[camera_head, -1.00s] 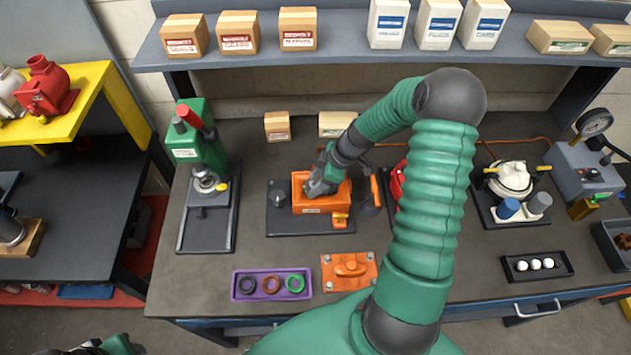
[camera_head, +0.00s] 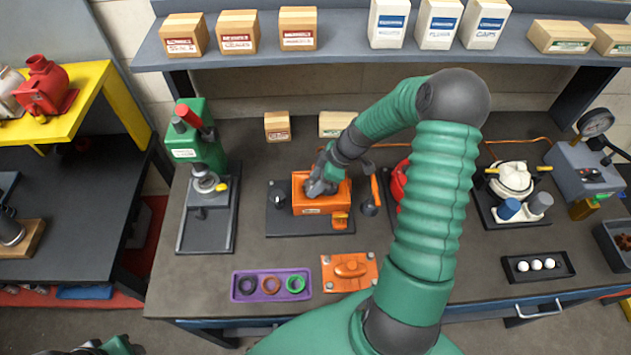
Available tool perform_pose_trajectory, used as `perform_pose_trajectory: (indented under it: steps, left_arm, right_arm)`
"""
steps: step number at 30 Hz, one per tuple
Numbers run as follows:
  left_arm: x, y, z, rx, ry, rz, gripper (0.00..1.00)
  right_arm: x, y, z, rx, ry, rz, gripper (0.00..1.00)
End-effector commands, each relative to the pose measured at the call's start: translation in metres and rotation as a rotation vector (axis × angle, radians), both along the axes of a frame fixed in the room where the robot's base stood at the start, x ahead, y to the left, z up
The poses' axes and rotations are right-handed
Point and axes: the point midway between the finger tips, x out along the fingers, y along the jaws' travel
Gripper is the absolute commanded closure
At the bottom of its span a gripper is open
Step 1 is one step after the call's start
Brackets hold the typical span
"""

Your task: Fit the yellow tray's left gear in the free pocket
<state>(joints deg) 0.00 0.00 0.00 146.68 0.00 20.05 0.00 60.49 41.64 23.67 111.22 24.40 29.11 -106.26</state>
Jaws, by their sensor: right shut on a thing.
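My right gripper (camera_head: 320,184) is down at the open orange housing (camera_head: 312,209), which sits on a dark base plate. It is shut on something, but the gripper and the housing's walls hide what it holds. The pocket inside the housing is hidden too. I see no yellow tray and cannot make out a gear. My left gripper is not in view; only a bit of my left arm shows at the bottom left.
A purple tray (camera_head: 236,295) with three rings and an orange cover plate (camera_head: 351,270) lie in front. A green press (camera_head: 196,150) stands left of the housing. An orange-handled part (camera_head: 375,190) stands close on its right. My right arm hides the bench's middle right.

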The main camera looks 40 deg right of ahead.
Motion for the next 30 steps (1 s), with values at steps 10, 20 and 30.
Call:
perform_pose_trajectory:
  steps: [10, 20, 30]
  left_arm:
    - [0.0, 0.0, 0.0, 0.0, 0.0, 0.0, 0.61]
    - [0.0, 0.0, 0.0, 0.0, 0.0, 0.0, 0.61]
    - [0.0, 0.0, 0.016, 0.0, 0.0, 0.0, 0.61]
  right_arm:
    - [0.0, 0.0, 0.001, 0.0, 0.0, 0.001, 0.39]
    - [0.0, 0.0, 0.0, 0.0, 0.0, 0.0, 0.25]
    - [0.0, -0.001, 0.024, -0.002, 0.0, 0.001, 0.25]
